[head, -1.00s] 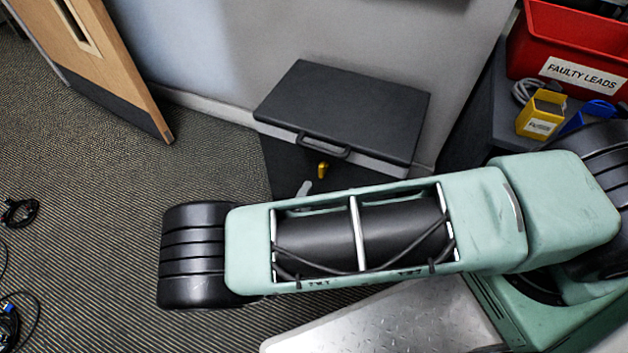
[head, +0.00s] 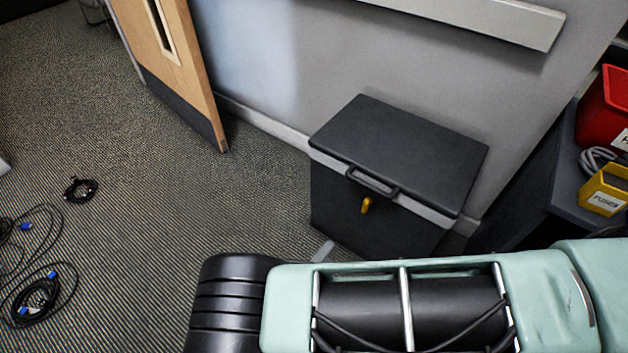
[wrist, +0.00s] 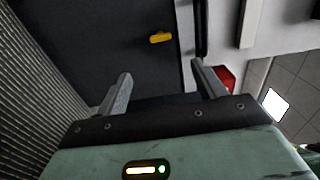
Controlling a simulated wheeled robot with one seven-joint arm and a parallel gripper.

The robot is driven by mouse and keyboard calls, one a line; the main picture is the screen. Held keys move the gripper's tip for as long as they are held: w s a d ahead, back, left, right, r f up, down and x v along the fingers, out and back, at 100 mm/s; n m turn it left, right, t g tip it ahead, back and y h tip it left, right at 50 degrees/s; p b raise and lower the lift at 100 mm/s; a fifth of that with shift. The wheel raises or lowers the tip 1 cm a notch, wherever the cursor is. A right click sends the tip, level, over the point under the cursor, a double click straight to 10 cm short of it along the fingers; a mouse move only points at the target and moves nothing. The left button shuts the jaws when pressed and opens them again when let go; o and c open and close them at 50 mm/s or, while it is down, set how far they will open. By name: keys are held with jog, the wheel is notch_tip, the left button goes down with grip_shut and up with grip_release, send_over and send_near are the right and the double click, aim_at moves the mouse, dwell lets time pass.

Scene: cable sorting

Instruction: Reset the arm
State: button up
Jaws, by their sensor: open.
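My gripper (wrist: 160,90) shows in the wrist view, with its two grey fingers wide apart and nothing between them. Beyond it is the front of a dark lidded box, with a yellow latch (wrist: 160,38) above the gap between the fingers.
Coiled black cables with blue plugs (head: 40,295) lie on the carpet at the left. A wooden door (head: 180,60) stands at the back left. At the right, a dark bench holds a red bin (head: 603,110) and a yellow box (head: 605,188).

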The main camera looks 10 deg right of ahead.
jog(key=s+d+r+n+g+y, duration=0.2)
jog(key=s+r+n+g+y, duration=0.2)
jog(key=r+n, duration=0.75)
jog(key=s+d+r+n+g+y, duration=0.25)
jog(key=r+n+g+y, duration=0.2)
jog(key=r+n, duration=0.7)
jog(key=s+d+r+n+g+y, duration=0.2)
jog(key=s+r+n+g+y, duration=0.25)
jog(key=r+n, duration=0.75)
notch_tip(320, 180, up, 33)
jog(key=p, duration=3.3)
jog(key=shift+w+m, duration=0.3)
jog(key=shift+r, duration=0.1)
